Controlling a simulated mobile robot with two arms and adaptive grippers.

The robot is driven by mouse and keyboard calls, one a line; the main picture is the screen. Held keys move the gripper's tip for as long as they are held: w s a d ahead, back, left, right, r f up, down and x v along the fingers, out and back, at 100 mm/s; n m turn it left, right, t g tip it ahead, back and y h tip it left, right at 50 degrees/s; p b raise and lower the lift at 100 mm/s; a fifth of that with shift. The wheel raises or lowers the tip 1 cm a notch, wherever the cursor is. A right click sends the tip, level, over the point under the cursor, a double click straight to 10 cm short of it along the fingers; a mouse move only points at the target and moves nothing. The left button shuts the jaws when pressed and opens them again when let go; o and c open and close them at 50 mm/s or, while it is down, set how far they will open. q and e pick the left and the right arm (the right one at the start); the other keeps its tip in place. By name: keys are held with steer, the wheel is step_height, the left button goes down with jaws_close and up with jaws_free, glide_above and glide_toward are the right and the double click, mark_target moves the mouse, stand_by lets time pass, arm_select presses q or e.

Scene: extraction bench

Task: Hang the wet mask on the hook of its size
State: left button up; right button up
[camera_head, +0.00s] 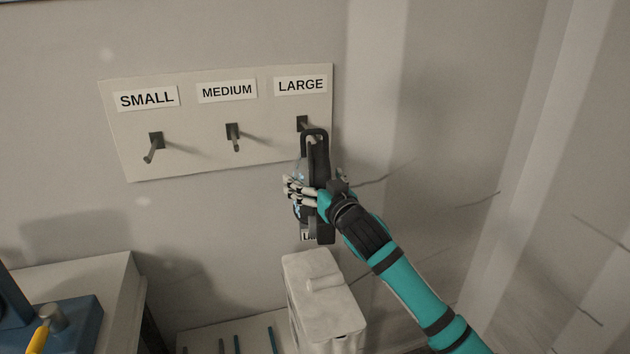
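The dark mask (318,165) hangs upright at the LARGE hook (303,124), with its top loop at the hook's peg. Whether the loop is around the peg or only in front of it I cannot tell. A partly hidden white tag (307,236) at its lower end shows letters that look like "LA". My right gripper (299,190) is shut on the middle of the mask, its pale fingers across it. The MEDIUM hook (233,136) and the SMALL hook (154,146) are bare. My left gripper is out of view.
The hooks sit on a pale board (190,165) on the wall. A whitish lidded bin (325,300) stands below the mask. A bench (95,270) with blue equipment (75,325) is at lower left. The wall to the right is clear.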

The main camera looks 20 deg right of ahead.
steer(key=shift+f, duration=0.2)
steer(key=s+d, duration=0.2)
steer(key=s, duration=1)
steer(key=s+f, duration=0.1)
steer(key=f, duration=0.1)
steer(key=s+f+g, duration=0.1)
steer(key=f, duration=0.2)
steer(key=s+f+g+h, duration=0.1)
steer(key=f, duration=0.2)
steer(key=shift+s+a+f+m, duration=0.1)
steer(key=shift+s+a+m, duration=0.1)
steer(key=shift+m, duration=0.1)
steer(key=s+f+g+h, duration=0.1)
steer(key=s+f+g, duration=0.5)
steer(key=s+f, duration=0.75)
steer(key=s+f+g+h, duration=0.1)
steer(key=s+f+g, duration=0.7)
steer(key=s, duration=0.9)
step_height(320, 180, down, 29)
steer(key=s+n, duration=0.1)
steer(key=s, duration=0.1)
steer(key=s+d+f+b, duration=0.1)
steer(key=s+d+f, duration=0.2)
steer(key=s+f, duration=1.2)
steer(key=shift+s+g, duration=0.25)
steer(key=shift+g, duration=0.15)
steer(key=shift+f, duration=0.1)
